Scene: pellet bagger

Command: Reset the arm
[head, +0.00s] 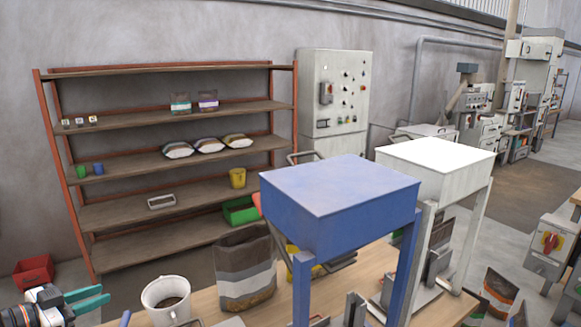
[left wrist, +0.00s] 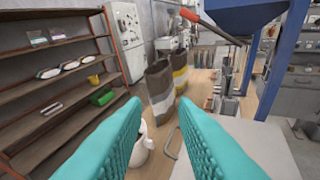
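My left gripper (head: 88,300) shows at the lower left of the head view, with teal fingers spread apart and nothing between them. In the left wrist view the two teal fingers (left wrist: 160,130) also stand apart and empty. Beyond them are a white bucket (left wrist: 142,150) and a striped bag (left wrist: 160,92). My right gripper does not show in either view.
A white bucket (head: 167,299) and an open striped bag (head: 245,270) stand on the wooden table (head: 205,300). A blue bagger (head: 340,200) and a white one (head: 436,158) stand to the right. A shelf rack (head: 165,140) stands behind.

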